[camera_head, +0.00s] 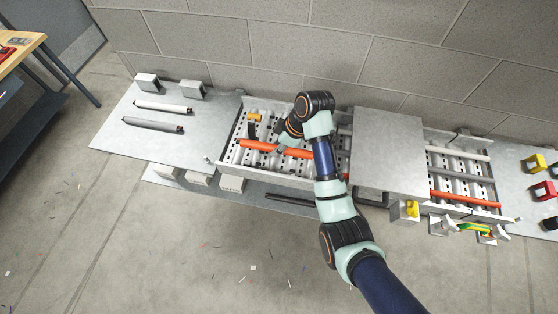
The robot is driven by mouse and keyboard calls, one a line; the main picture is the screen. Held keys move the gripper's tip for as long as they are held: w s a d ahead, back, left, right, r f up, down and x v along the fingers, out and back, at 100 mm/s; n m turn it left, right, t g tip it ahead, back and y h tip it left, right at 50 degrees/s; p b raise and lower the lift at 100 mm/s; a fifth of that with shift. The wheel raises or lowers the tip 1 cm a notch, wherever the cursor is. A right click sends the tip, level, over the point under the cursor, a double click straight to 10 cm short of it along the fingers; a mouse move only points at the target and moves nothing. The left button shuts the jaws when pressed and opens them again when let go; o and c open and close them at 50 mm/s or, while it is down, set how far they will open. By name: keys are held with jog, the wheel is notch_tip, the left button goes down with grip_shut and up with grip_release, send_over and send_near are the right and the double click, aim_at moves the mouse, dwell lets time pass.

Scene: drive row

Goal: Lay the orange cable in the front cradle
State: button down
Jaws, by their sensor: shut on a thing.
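An orange cable (258,147), a straight bar shape, lies left to right over the open metal tray (228,140) in the middle. My gripper (281,149) is over the tray and shut on the orange cable; the fingertips are small and partly hidden by my wrist. The cable's right part is partly covered by my arm. I cannot tell whether the cable touches the supports under it. Rows of light grey perforated supports (242,170) line the tray. Which of them is the front cradle is not clear.
A second orange bar (465,199) lies in a similar tray at right. A flat grey cover (388,150) lies between the trays. Grey and white bars (152,124) rest on the left plate (115,140). A small yellow-orange piece (254,117) sits at the tray's back.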

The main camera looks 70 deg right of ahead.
aim_at(275, 161)
notch_tip(275, 161, down, 7)
jog(key=shift+f, duration=0.15)
dwell(0.4)
jog(key=shift+f, duration=0.1)
jog(key=c, duration=0.9)
grip_release()
jog(key=v, duration=1.2)
jog(key=shift+d, duration=0.1)
